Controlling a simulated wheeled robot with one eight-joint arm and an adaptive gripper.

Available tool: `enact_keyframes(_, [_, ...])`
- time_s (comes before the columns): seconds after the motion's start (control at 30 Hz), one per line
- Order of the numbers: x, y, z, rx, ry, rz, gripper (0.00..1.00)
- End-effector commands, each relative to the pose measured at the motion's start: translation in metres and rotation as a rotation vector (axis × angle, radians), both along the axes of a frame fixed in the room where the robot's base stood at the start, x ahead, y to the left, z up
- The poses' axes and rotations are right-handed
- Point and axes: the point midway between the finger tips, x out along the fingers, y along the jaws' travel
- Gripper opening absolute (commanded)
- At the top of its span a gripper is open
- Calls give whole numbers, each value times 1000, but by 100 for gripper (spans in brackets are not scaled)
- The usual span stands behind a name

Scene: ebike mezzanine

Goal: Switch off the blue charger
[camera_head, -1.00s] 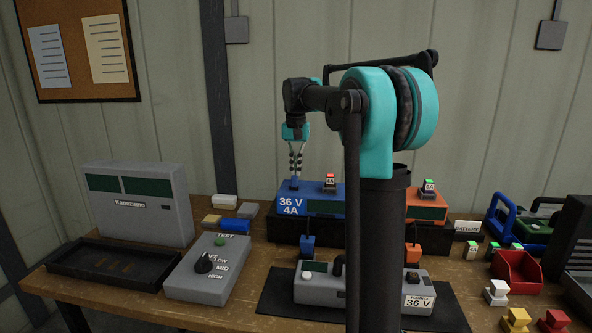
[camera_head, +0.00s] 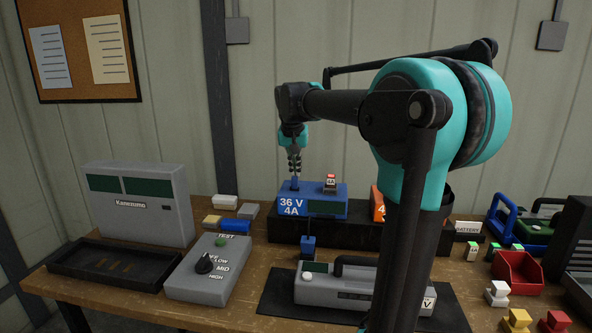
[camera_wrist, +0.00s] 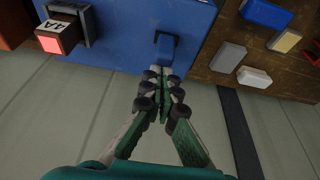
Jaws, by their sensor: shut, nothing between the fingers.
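The blue charger (camera_head: 327,206), marked 36 V 4A, sits on a black shelf at the back of the bench. A block marked 4A with a red top (camera_head: 330,181) stands on it; this block also shows in the wrist view (camera_wrist: 58,39). A small blue raised part (camera_wrist: 165,50) projects from the charger's top near its left end. My gripper (camera_head: 295,174) is above that end, pointing down, shut and empty. In the wrist view the fingertips (camera_wrist: 160,82) are close to the raised blue part; I cannot tell whether they touch it.
An orange charger (camera_head: 377,204) stands right of the blue one, mostly hidden by my arm. A grey unit (camera_head: 336,287) lies in front on a dark mat. A grey dial box (camera_head: 195,281) and black tray (camera_head: 75,275) are at left. Small blocks (camera_head: 236,226) lie left of the charger.

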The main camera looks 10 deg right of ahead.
Motion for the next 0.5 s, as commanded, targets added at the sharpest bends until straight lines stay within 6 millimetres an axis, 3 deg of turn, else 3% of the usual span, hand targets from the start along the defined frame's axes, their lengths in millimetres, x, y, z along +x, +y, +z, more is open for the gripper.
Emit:
enact_keyframes(0.3, [-17, 6, 1, -78, -239, 3, 0])
enact_keyframes(0.5, [-19, 6, 2, -95, -293, 1, 0])
